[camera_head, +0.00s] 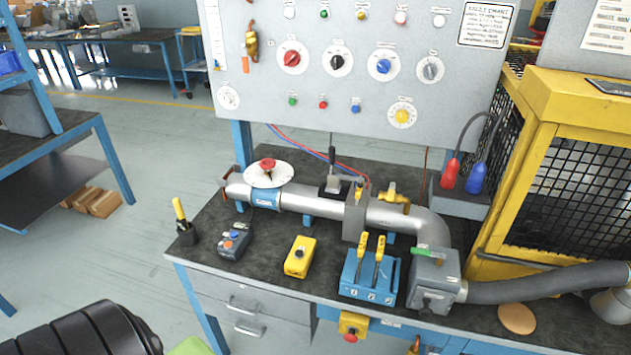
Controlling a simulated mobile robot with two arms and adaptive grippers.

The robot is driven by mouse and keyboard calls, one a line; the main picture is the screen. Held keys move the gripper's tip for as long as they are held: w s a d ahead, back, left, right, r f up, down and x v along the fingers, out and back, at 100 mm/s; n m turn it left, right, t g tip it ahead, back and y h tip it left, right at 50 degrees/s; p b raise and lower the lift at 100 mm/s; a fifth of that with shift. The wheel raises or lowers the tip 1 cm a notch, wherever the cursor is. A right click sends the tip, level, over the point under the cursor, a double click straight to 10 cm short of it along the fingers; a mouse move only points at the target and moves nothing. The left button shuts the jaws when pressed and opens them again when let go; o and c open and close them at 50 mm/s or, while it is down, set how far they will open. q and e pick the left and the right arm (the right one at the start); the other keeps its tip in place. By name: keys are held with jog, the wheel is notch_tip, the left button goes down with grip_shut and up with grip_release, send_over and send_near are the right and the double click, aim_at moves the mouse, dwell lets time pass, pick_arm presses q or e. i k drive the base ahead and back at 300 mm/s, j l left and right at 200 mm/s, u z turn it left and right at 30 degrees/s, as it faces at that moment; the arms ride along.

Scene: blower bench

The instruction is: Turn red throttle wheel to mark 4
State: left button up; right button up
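A small red wheel (267,164) sits on top of a white round dial plate (269,174) on the left part of the silver pipe (320,201). It is the likely throttle wheel. The marks on the dial are too small to read, so I cannot tell where the wheel points. A blue collar (264,197) with a label is around the pipe below the dial. A red knob (291,59) is also on the grey panel. Neither of my grippers shows.
The grey control panel (340,105) stands behind the pipe. A yellow cage (560,110) stands at right.

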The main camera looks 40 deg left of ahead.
aim_at(269, 163)
jog(key=u, duration=1.15)
jog(key=i+l+u, duration=0.1)
jog(key=i+l, duration=0.25)
jog(key=l, duration=0.3)
jog(key=i+l+u, duration=0.15)
jog(key=l, duration=0.15)
